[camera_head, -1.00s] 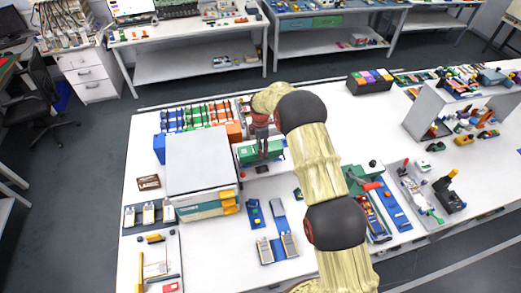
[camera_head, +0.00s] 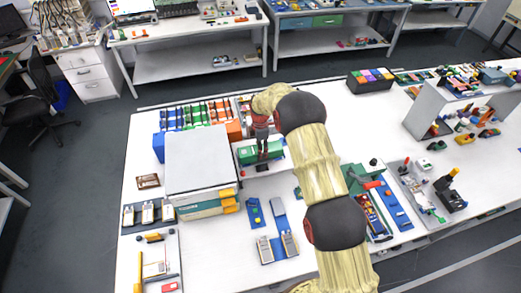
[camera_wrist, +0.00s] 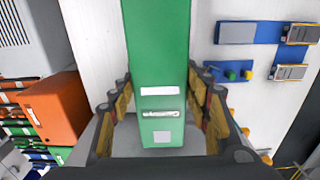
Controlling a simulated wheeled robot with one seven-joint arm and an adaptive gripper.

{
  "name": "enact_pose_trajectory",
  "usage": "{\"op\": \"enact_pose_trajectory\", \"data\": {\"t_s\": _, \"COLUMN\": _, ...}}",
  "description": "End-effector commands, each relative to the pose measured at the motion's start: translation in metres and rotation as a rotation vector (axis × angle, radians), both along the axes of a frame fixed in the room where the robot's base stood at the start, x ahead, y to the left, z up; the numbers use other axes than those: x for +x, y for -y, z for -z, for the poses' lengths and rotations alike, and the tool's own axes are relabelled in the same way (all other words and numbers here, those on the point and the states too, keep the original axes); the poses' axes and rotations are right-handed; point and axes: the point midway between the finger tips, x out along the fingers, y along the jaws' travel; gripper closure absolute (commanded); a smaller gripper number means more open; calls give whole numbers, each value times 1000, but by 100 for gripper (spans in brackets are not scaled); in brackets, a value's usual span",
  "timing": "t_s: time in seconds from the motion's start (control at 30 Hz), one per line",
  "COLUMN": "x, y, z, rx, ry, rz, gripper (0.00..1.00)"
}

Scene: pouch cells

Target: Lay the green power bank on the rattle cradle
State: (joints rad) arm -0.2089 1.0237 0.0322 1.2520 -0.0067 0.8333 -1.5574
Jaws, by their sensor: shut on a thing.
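In the wrist view the fingers of my gripper (camera_wrist: 163,110) stand on both sides of the bank. A pale grey surface shows under the bank's near end. I cannot tell whether this is the rattle cradle, or whether the bank touches it.
A large grey-and-white box (camera_head: 199,165) stands close to the left of the bank. An orange block (camera_wrist: 58,110) and a row of coloured cells (camera_head: 200,115) are near it. Blue holders with grey devices (camera_head: 278,240) lie in front. Bare white table shows between them.

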Motion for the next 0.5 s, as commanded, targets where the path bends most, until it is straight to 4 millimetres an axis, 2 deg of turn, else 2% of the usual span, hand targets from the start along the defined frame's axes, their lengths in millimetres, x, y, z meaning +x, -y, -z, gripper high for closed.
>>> {"op": "enact_pose_trajectory", "data": {"t_s": 0.37, "x": 1, "y": 0, "z": 8, "rx": 0, "ry": 2, "rz": 0, "gripper": 90}}
{"op": "enact_pose_trajectory", "data": {"t_s": 0.4, "x": 1, "y": 0, "z": 8, "rx": 0, "ry": 2, "rz": 0, "gripper": 52}}
{"op": "enact_pose_trajectory", "data": {"t_s": 0.5, "x": 1, "y": 0, "z": 8, "rx": 0, "ry": 2, "rz": 0, "gripper": 46}}
